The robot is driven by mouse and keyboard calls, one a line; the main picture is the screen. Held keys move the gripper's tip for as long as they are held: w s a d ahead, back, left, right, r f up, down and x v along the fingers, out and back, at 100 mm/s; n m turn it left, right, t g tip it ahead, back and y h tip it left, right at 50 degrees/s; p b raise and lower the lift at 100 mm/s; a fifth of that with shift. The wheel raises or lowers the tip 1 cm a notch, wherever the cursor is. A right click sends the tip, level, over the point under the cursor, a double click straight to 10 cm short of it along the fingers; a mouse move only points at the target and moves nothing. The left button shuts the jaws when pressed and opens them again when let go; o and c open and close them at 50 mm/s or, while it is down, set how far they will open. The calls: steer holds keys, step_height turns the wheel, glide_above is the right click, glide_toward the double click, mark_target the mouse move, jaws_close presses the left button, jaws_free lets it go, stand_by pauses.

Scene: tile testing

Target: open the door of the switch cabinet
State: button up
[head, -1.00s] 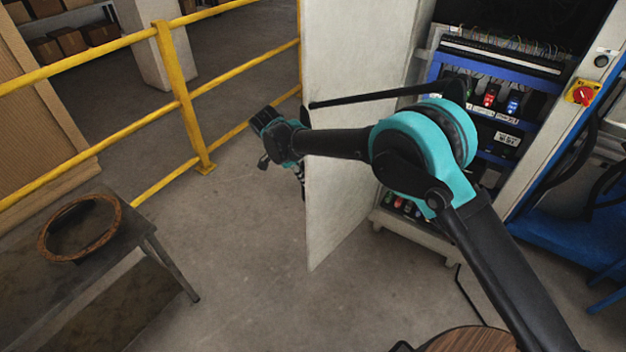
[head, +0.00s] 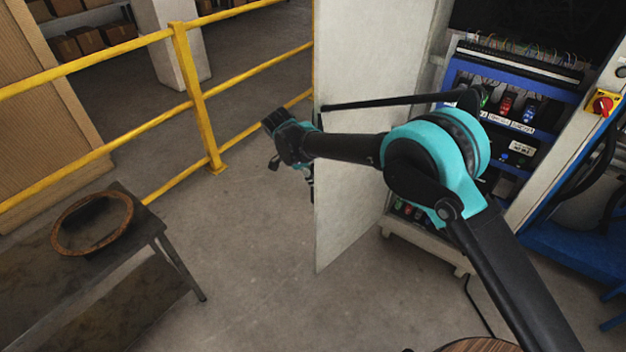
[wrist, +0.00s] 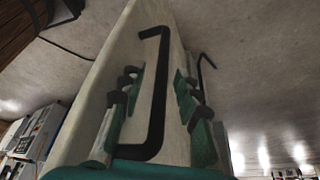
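The switch cabinet (head: 449,247) stands at the right in the head view with its front uncovered, showing wiring, blue panels and switches. Its pale door (head: 345,190) stands swung well out from the cabinet. In the wrist view the door (wrist: 150,22) carries a black bar handle (wrist: 157,95). My gripper (wrist: 160,98) is open, with one teal finger on each side of the handle. I cannot tell whether either finger touches it. In the head view my gripper (head: 309,180) is at the door's outer edge, mostly hidden by the door.
A yellow railing (head: 200,110) runs behind the door on the left. A dark table (head: 140,225) with a brown round bowl (head: 62,240) stands at the lower left. Bare floor lies between table and door. A round wooden top (head: 480,345) shows at the bottom edge.

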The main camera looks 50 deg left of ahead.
steer(key=v, duration=1.2)
steer(key=shift+a, duration=0.1)
